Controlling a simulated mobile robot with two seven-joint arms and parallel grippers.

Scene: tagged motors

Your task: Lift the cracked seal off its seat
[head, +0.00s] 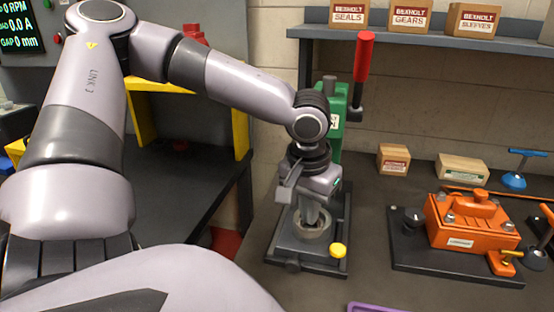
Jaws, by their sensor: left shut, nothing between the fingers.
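My left gripper (312,212) points down over a round grey metal cup (314,232) on the dark base plate (283,254) of a small press. The fingers are shut with nothing seen between them, and the tips are at or just above the cup's opening. The inside of the cup is dark and mostly hidden by the fingers. I cannot make out the cracked seal; whether it lies in the cup is hidden. My right gripper is out of view.
The press has a green column (337,127) and a red lever (364,57) behind my left wrist. A yellow knob (338,250) is on its base. An orange motor housing (471,223) on a black plate stands right.

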